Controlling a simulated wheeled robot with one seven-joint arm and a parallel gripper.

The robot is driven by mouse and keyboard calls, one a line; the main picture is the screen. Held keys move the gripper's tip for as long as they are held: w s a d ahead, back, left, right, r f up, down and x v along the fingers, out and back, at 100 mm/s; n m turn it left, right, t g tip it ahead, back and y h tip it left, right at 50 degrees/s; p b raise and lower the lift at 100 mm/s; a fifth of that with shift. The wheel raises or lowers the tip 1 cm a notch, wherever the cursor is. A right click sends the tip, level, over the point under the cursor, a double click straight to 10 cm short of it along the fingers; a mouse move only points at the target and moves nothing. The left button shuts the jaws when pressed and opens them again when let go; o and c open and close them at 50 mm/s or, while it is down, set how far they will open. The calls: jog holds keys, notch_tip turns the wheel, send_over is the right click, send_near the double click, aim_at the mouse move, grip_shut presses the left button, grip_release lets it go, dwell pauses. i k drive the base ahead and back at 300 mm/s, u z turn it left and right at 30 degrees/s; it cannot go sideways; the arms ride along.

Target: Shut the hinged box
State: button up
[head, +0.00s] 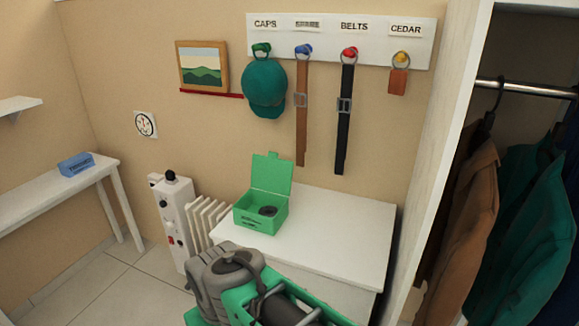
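The hinged box (249,220) is green and stands on the white cabinet top, near its left edge. Its lid (271,174) is up, standing nearly upright at the back, so the box is open. A dark round item (267,211) lies inside. My grey and green arm rises in the foreground, in front of the box and below it in the picture. No gripper fingers can be made out in the head view.
The white cabinet top (345,232) is clear right of the box. A radiator (205,218) and a white unit (175,225) stand to the left. A rack (340,40) with a cap and belts hangs above. Clothes (530,235) hang in the wardrobe at right.

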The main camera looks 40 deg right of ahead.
aim_at(271, 174)
jog(key=u, duration=1.05)
jog(key=i, duration=0.85)
jog(key=z, duration=2.6)
jog(key=i, duration=0.5)
jog(key=z, duration=1.1)
jog(key=k, duration=0.35)
jog(key=u, duration=1)
jog(key=i, duration=0.45)
jog(key=z, duration=0.05)
